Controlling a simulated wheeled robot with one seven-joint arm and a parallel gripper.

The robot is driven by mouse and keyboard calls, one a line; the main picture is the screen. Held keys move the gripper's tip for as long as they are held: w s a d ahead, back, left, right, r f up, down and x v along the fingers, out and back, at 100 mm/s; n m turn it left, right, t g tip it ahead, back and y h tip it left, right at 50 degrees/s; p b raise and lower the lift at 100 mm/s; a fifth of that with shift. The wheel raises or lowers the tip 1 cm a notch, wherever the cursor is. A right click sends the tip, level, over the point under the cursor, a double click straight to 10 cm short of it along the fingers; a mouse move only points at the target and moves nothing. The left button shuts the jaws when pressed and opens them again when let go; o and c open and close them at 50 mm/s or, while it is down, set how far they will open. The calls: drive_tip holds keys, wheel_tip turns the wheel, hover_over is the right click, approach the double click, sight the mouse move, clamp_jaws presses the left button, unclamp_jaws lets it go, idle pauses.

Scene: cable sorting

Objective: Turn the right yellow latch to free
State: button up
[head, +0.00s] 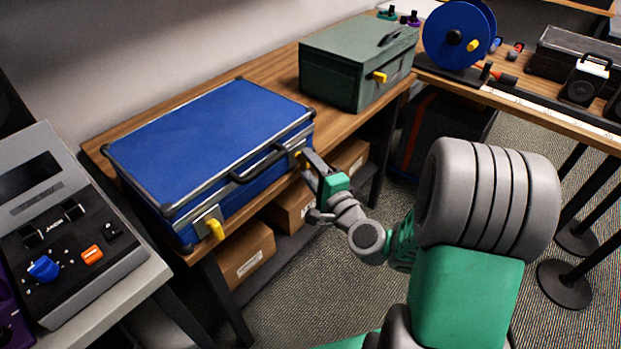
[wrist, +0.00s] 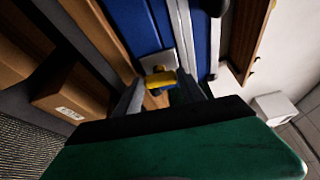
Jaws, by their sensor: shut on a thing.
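A blue case (head: 205,135) with metal edges lies shut on the wooden bench. Its left yellow latch (head: 215,228) hangs on the front face near the left corner. The right yellow latch (head: 298,155) is on the front face near the right corner, mostly hidden by my gripper in the head view. My gripper (head: 308,163) is at that latch. In the wrist view the right yellow latch (wrist: 160,79) sits between the two fingers (wrist: 160,92), which are shut on it. The latch plate behind it shows on the blue face.
A green toolbox (head: 340,65) with a yellow latch stands at the bench's back right. A blue cable reel (head: 450,35) stands beyond it. A grey device (head: 70,225) stands at the left. Cardboard boxes (head: 245,252) sit on a shelf below the bench.

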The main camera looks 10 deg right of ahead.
drive_tip(key=shift+f+n+b, duration=0.15)
drive_tip(key=shift+n+b, duration=0.35)
drive_tip(key=shift+b, duration=0.2)
drive_tip(key=o, duration=1.4)
drive_tip(key=shift+c, duration=0.2)
drive_tip(key=b+v, duration=0.1)
drive_tip(key=v, duration=0.6)
drive_tip(key=shift+s, duration=0.4)
